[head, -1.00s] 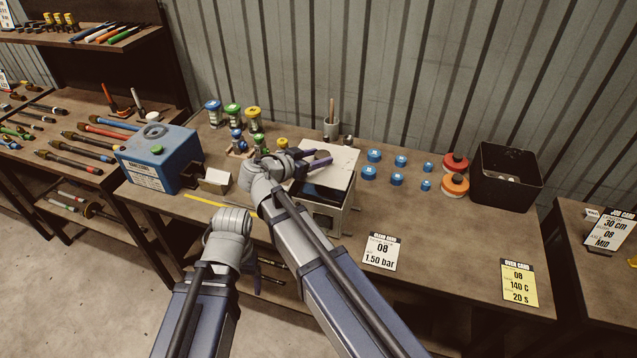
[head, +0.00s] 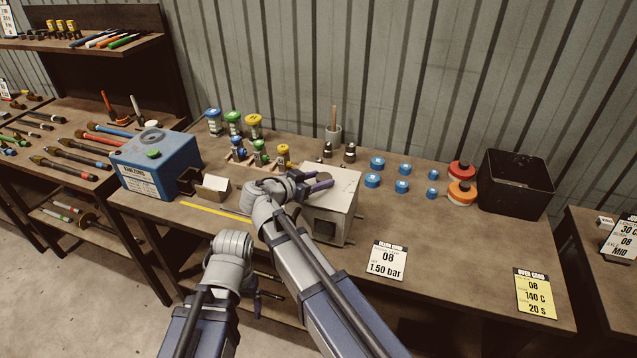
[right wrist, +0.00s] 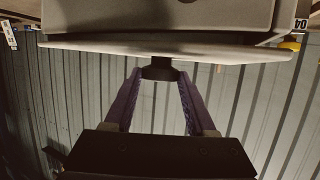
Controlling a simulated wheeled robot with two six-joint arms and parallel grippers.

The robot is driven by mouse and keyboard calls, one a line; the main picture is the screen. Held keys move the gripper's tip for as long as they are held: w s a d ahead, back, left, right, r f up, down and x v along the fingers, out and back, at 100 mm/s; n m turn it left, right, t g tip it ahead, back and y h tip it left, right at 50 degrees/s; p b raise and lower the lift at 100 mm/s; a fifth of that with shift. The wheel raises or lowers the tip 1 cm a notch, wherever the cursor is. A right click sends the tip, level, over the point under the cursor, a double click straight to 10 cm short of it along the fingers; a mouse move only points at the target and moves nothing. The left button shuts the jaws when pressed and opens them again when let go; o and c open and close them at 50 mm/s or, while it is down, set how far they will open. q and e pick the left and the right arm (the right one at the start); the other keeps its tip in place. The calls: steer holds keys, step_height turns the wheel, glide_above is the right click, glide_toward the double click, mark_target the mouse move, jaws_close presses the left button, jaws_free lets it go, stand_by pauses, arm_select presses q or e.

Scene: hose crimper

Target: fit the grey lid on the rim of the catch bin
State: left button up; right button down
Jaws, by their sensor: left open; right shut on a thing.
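The catch bin (head: 345,226) is the pale grey box at the middle of the bench, with a dark square in its front. The grey lid (head: 340,183) lies over its top; it also shows as a broad plate in the right wrist view (right wrist: 100,47), close against the box (right wrist: 160,15). I cannot tell whether it sits fully on the rim. My right gripper (head: 325,184) is shut on the lid's dark knob (right wrist: 160,69), above the lid. My left gripper (head: 258,305) is open and empty, low in front of the bench edge, its fingers partly hidden.
A blue machine (head: 165,160) stands to the left, with small colored fittings behind my right gripper. Blue caps (head: 402,186), red and orange rolls (head: 461,192) and an open black bin (head: 515,185) are to the right. Two cards lie along the front edge.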

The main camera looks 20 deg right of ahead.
steer(key=shift+f+b, duration=0.35)
arm_select(q)
steer(key=shift+f, duration=0.3)
arm_select(e)
steer(key=shift+c, duration=1.1)
jaws_free()
arm_select(q)
steer(key=shift+r, duration=0.1)
arm_select(e)
steer(key=shift+r, duration=0.1)
